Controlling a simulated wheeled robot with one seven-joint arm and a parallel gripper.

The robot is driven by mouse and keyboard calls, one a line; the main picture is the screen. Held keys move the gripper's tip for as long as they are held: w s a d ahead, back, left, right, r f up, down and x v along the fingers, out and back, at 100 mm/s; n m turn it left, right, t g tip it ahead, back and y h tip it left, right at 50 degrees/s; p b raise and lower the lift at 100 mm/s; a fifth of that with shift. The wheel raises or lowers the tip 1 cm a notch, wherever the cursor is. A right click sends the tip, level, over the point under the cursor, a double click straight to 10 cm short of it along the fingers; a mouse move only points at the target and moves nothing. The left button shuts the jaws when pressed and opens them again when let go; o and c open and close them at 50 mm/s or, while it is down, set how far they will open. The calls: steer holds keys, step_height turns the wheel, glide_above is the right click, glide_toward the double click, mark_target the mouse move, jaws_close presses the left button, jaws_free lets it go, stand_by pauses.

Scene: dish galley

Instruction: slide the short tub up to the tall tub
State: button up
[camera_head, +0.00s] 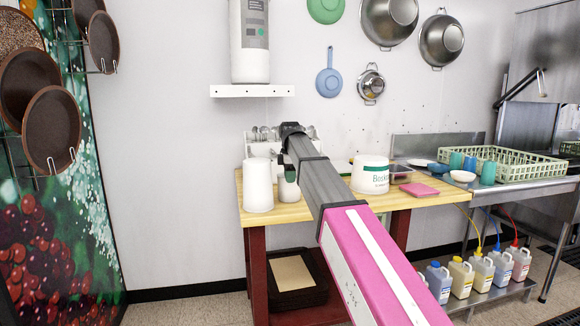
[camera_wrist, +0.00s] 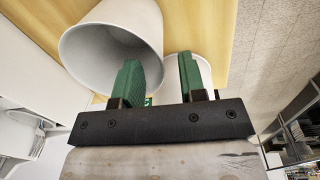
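A tall white tub (camera_head: 258,188) stands near the left end of the wooden table. A smaller-looking white tub (camera_wrist: 202,72) shows behind the right finger; I cannot surely tell which tub is which there. My gripper (camera_wrist: 158,60) is open, its green fingers apart with nothing held between them.
A white tub with green lettering (camera_head: 371,175) stands further right on the wooden table (camera_head: 310,208). A steel counter with a green dish rack (camera_head: 515,165) adjoins.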

mark_target(290, 189)
steer(key=shift+w+f, duration=0.1)
steer(key=shift+f, duration=1.85)
jaws_close()
